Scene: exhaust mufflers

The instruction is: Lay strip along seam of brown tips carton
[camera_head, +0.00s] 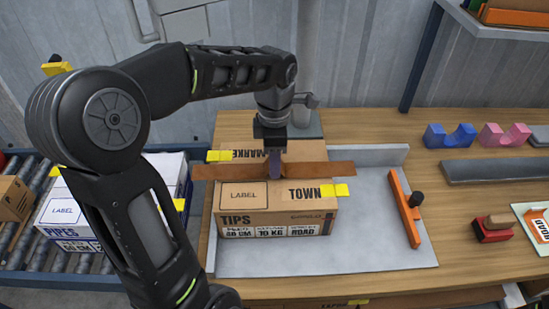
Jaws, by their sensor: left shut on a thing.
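The brown tips carton (275,221) sits closed on a grey board in the middle of the table, its label and "TIPS" side facing me. A flat brown strip (325,169) runs left to right across its top, and both ends stick out past the carton's sides. I cannot tell whether the strip touches the top. My right gripper is not in view.
Yellow tabs (341,190) stick out at the carton's sides. An orange bar (404,209) with a black knob lies on the grey board (375,245). Blue (450,136) and pink (504,135) cradles and a red-based stamp (492,229) stand right. A white pipes carton (65,215) is on rollers left.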

